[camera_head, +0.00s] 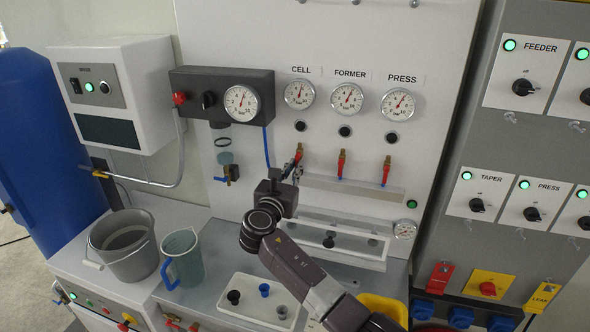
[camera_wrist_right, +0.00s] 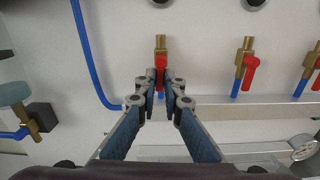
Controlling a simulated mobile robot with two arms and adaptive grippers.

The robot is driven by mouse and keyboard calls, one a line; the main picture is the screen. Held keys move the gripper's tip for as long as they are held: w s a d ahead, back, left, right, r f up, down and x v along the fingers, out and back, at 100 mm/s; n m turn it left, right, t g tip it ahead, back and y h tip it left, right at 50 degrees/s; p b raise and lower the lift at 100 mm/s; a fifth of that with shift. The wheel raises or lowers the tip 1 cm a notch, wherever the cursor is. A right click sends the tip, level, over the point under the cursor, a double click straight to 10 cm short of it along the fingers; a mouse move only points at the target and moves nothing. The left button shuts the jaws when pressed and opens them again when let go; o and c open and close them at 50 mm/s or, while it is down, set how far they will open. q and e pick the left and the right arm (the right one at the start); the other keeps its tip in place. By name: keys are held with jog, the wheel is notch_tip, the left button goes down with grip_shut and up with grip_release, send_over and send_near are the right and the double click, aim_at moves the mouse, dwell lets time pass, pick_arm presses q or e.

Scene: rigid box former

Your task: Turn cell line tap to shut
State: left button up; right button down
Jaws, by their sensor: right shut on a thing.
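The cell line tap (camera_head: 299,152) is a brass valve with a red handle, below the CELL gauge (camera_head: 299,94) on the white panel. In the wrist view its red handle (camera_wrist_right: 160,62) hangs down in line with the brass body. My right gripper (camera_head: 295,172) reaches up to it from below. In the wrist view the fingertips of that gripper (camera_wrist_right: 160,82) are closed on the lower part of the handle, hiding its end. My left gripper is not in view.
The FORMER tap (camera_head: 341,162) and PRESS tap (camera_head: 386,170) stand to the right, above a grey ledge (camera_head: 352,188). A blue hose (camera_wrist_right: 88,55) runs left of the cell tap. A bucket (camera_head: 124,245), a jug (camera_head: 182,258) and a white tray (camera_head: 235,298) stand on the bench.

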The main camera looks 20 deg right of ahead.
jog(key=m+b, duration=0.3)
jog(key=m, duration=0.1)
jog(key=a+m+b, duration=0.1)
jog(key=m+b, duration=0.3)
jog(key=w+r+m+b, duration=0.1)
jog(key=m+b, duration=0.3)
jog(key=m, duration=0.1)
jog(key=shift+a, duration=0.3)
jog(key=shift+r+m+b, duration=0.2)
jog(key=shift+m+b, duration=0.65)
jog(key=shift+m, duration=0.25)
jog(key=shift+r+m+b, duration=0.2)
jog(key=shift+m+b, duration=0.6)
jog(key=shift+m, duration=0.3)
jog(key=c, duration=2.1)
grip_release()
jog(key=shift+r, duration=0.15)
jog(key=v, duration=0.7)
jog(key=shift+s+a, duration=0.2)
